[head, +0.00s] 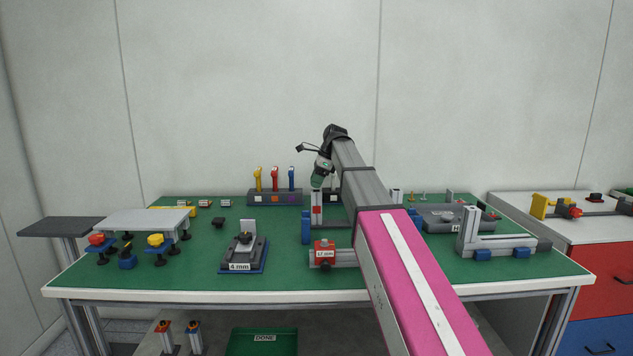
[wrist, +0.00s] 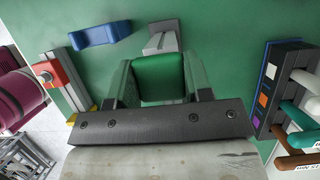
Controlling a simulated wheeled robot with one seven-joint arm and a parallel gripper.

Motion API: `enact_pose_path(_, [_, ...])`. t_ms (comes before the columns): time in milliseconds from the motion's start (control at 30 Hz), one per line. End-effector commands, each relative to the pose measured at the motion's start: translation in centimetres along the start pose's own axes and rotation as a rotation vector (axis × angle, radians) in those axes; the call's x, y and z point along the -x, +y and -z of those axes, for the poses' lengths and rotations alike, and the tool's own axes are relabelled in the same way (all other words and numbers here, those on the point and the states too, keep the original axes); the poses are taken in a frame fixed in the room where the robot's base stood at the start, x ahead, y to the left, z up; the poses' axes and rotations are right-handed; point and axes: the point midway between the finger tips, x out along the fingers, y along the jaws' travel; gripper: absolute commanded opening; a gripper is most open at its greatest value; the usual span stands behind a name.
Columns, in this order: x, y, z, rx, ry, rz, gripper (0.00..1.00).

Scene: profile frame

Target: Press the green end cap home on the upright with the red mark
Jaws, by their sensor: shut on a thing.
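My gripper (head: 319,178) is at the back middle of the bench, pointing down. In the wrist view, my gripper (wrist: 160,88) is shut on the green end cap (wrist: 158,72), which sits between its two fingers. The cap shows only as a small green patch (head: 318,182) in the head view. The upright with the red mark (head: 317,198) stands just below it in the head view. Whether cap and upright touch, I cannot tell. A grey profile piece (wrist: 162,40) shows beyond the cap in the wrist view; its join to the cap is hidden.
A red block labelled 17 mm (head: 322,253) sits in front of the upright, beside a blue piece (head: 306,228). A tool rack (head: 274,198) stands left of the upright. A 4 mm fixture (head: 243,253) is front left. My arm hides part of the bench on the right.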

Motion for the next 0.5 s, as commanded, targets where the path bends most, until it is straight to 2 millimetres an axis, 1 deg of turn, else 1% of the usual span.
enact_pose_path(500, [-0.61, 0.02, 0.25, 0.0, 0.0, 0.0, 0.2])
